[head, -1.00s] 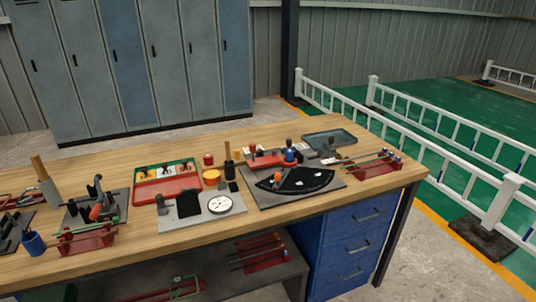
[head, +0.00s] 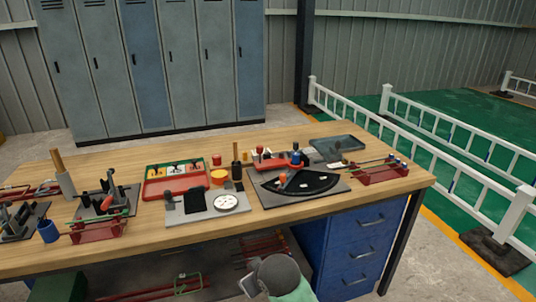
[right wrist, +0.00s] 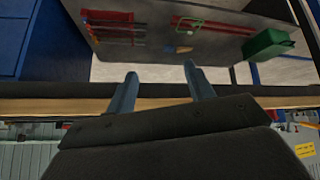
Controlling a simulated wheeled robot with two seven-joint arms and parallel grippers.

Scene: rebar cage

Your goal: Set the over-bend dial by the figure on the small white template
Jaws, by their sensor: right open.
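A round white dial (head: 226,202) with dark marks lies on a grey plate (head: 190,217) at the bench's middle. A black fan-shaped plate (head: 318,183) with an orange knob (head: 282,179) and small white pieces lies to its right. I cannot tell which white piece is the template, and no figure is readable. My right gripper (right wrist: 160,72) is open and empty in the right wrist view, at the bench's front edge with the lower shelf beyond. In the head view only part of my right arm (head: 284,275) shows, in front of the bench. My left gripper is not in view.
The wooden bench (head: 310,218) holds a red tray (head: 175,187), a yellow-orange round container (head: 218,177), a blue cup (head: 48,231) and red rod racks (head: 382,172). Blue drawers (head: 360,245) stand below right. A green box (right wrist: 269,43) sits on the lower shelf.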

